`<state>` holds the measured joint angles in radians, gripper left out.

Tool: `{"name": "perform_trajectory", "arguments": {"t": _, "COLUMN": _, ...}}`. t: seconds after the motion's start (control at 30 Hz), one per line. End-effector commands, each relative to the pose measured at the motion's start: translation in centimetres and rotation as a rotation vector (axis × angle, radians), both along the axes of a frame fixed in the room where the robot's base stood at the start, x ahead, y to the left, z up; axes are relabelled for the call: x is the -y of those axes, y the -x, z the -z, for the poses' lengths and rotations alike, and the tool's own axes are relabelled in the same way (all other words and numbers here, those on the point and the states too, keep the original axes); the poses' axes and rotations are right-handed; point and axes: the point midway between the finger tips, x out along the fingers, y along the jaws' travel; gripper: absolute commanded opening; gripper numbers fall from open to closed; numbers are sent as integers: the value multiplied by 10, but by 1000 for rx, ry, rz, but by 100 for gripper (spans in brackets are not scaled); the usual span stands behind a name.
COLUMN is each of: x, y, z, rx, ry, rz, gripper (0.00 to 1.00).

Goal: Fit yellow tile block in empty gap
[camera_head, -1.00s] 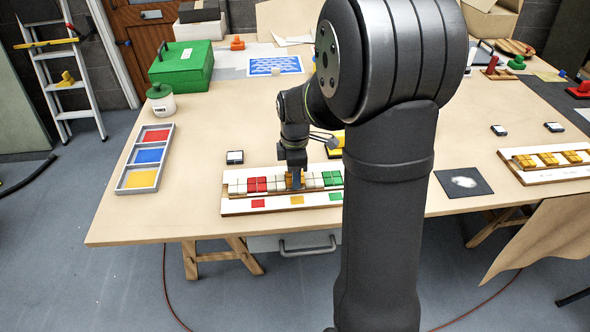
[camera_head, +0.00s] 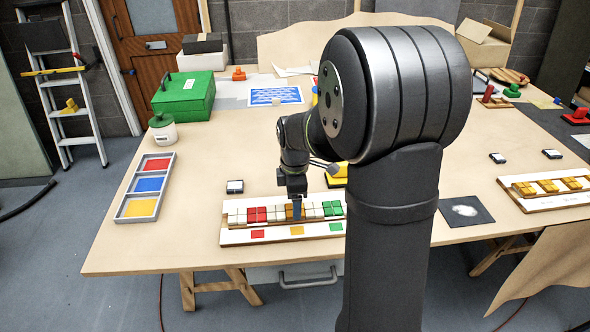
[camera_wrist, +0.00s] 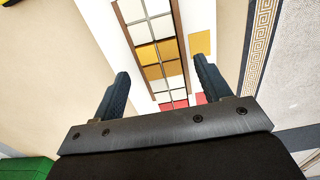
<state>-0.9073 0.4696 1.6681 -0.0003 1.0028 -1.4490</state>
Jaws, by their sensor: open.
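The mosaic panel (camera_head: 275,234) lies near the table's front edge, with a row of white, red, yellow and green tile blocks. The yellow tile block (camera_wrist: 158,60) sits in the row between white blocks, level with its neighbours as far as I can tell; no empty gap shows around it. Its half nearer my gripper looks darker. My gripper (camera_wrist: 163,84) is open above the row, its dark blue fingers on either side of it and apart from the yellow block. In the head view my gripper (camera_head: 295,204) partly hides the row's middle.
A tray (camera_head: 141,208) with red, blue and yellow compartments stands at the left. A green box (camera_head: 184,95) and white jar (camera_head: 163,133) are behind it. Another panel (camera_head: 556,198) with yellow blocks lies at the right. The table between tray and panel is clear.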

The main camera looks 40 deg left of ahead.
Motion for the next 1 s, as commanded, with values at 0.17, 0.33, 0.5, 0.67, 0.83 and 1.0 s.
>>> {"name": "perform_trajectory", "arguments": {"t": 0.17, "x": -1, "y": 0, "z": -44, "rx": 4, "ry": -5, "rz": 0, "gripper": 70}}
{"name": "perform_trajectory", "arguments": {"t": 0.33, "x": -1, "y": 0, "z": -86, "rx": 4, "ry": -5, "rz": 0, "gripper": 70}}
{"name": "perform_trajectory", "arguments": {"t": 0.5, "x": 0, "y": 0, "z": -122, "rx": 3, "ry": -3, "rz": 0, "gripper": 70}}
{"name": "perform_trajectory", "arguments": {"t": 0.67, "x": 0, "y": 0, "z": -142, "rx": 1, "ry": -1, "rz": 0, "gripper": 70}}
{"name": "perform_trajectory", "arguments": {"t": 0.83, "x": 0, "y": 0, "z": -151, "rx": -1, "ry": 1, "rz": 0, "gripper": 70}}
{"name": "perform_trajectory", "arguments": {"t": 1.0, "x": 0, "y": 0, "z": -151, "rx": -1, "ry": 1, "rz": 0, "gripper": 70}}
